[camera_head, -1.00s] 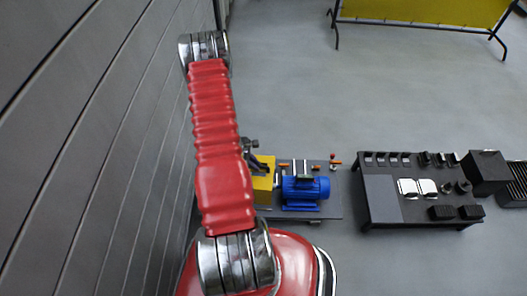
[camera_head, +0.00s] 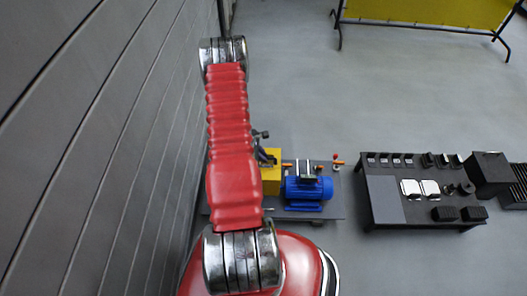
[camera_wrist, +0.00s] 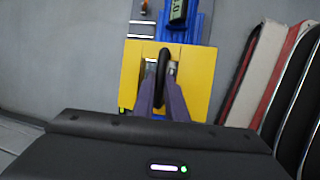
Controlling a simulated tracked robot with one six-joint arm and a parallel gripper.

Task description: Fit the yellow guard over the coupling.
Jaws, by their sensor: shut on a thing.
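The yellow guard (camera_wrist: 197,78) is a box-like cover with a dark handle on top. My gripper (camera_wrist: 162,88) is shut on that handle in the wrist view. In the head view the guard (camera_head: 271,180) is just left of the blue motor (camera_head: 307,188), over the skid plate, and my gripper (camera_head: 264,155) is partly hidden by my arm. The motor (camera_wrist: 202,22) also shows beyond the guard in the wrist view. I cannot see the coupling; the guard and my arm block that area. I cannot tell how high the guard is above the skid.
The grey skid plate (camera_head: 334,206) carries the motor and small orange parts. A dark table (camera_head: 384,212) with several parts stands to the right, with a dark box (camera_head: 488,170) beside it. A slatted wall (camera_head: 90,150) is close on the left. Open floor lies behind the skid.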

